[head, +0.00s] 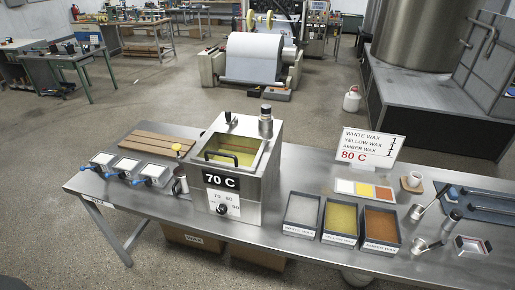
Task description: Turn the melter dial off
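The melter (240,165) is a steel box on the metal table, with an open top holding yellowish content and a dark handle at its opening. Its black display (221,180) reads 70 C. Below it, a white scale plate carries the black melter dial (222,209), a round knob with small numbers around it. The dial's exact pointer direction is too small to tell. Neither gripper is in view, and nothing touches the dial.
Bins of white (301,211), yellow (340,220) and amber wax (381,228) stand right of the melter. Behind them is a sign (369,147) reading 80 C. Several blue-handled trays (128,167) lie left. A steel cup (180,184) stands beside the melter. The table front before the dial is clear.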

